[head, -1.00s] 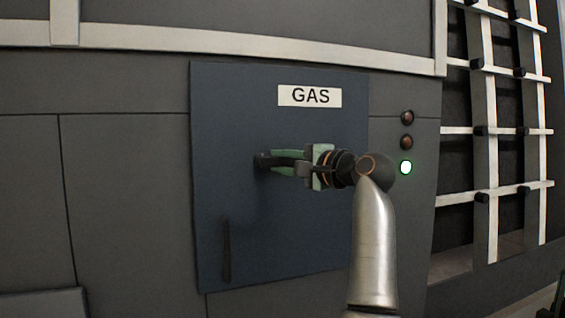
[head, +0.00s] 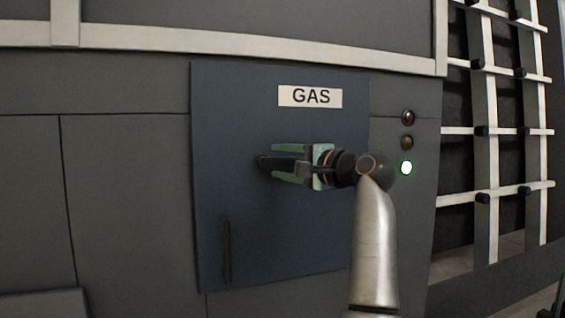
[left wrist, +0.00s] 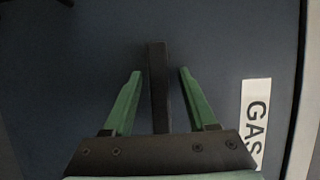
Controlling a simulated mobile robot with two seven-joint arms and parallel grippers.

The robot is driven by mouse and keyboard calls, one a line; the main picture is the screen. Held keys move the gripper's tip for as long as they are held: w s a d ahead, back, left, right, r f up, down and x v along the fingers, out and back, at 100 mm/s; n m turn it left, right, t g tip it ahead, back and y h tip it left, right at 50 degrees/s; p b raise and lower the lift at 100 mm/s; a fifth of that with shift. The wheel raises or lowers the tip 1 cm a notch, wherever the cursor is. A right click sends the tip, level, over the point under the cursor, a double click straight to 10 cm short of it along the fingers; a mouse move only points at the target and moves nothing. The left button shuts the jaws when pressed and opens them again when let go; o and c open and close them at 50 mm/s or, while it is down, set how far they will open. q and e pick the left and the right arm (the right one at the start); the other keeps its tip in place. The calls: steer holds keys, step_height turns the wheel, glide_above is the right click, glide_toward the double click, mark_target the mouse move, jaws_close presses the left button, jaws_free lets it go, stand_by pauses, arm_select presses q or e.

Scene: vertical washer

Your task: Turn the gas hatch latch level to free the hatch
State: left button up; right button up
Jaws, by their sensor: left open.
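The gas hatch (head: 340,220) is a dark blue panel with a white GAS label (head: 310,96). It looks closed against the grey wall. Its black latch (head: 264,161) lies about level in the head view, with its bar pointing right. My left gripper (head: 276,163) is open around the latch bar, one green finger above and one below. In the left wrist view the latch bar (left wrist: 158,85) stands between the two spread fingers (left wrist: 160,73), with a gap on each side.
A dark upright bar (head: 227,250) is on the hatch's lower left. A white rack (head: 487,130) stands further right.

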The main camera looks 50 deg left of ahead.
arm_select(q)
steer(key=d, duration=1.2)
steer(key=shift+d+b, duration=0.3)
